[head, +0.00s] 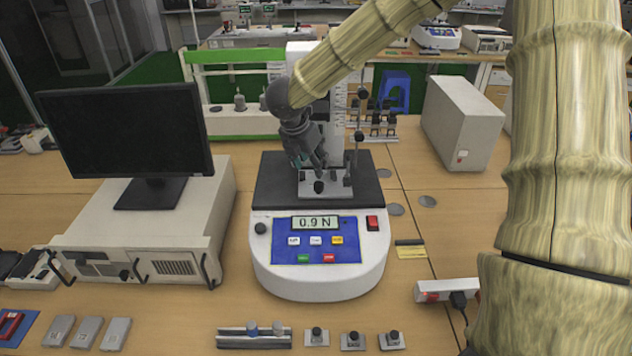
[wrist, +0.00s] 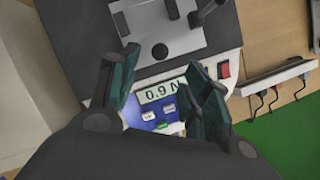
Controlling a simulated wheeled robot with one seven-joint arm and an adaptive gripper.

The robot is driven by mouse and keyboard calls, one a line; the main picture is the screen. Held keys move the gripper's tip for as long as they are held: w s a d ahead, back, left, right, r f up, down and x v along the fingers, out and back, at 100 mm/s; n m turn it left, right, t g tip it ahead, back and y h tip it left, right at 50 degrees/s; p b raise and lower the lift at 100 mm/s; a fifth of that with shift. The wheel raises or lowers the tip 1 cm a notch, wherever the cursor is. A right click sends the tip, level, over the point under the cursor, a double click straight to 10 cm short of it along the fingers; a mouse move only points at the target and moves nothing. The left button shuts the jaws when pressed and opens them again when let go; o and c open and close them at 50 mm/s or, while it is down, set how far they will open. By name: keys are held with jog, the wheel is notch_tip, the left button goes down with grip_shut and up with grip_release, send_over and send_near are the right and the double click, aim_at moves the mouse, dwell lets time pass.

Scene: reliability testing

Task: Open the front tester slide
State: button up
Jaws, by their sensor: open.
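The force tester (head: 318,280) stands mid-table, with a white base, a blue button panel and a display reading 0.9 N. A silver slide plate (head: 338,188) with dark knobs lies on its black top. I cannot tell whether a finger touches anything.
A monitor (head: 125,135) on a beige unit (head: 150,225) stands to the left. A light box (head: 462,122) is at the back right, a power strip (head: 445,291) at the front right. Small metal fixtures (head: 352,341) line the front. The tester's column rises behind the gripper.

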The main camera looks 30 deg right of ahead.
aim_at(318, 184)
jog(key=p+x, duration=0.2)
jog(key=x, duration=0.7)
jog(key=shift+d+f+p, duration=0.15)
jog(key=shift+f+p, duration=0.15)
jog(key=shift+f, duration=0.05)
grip_shut()
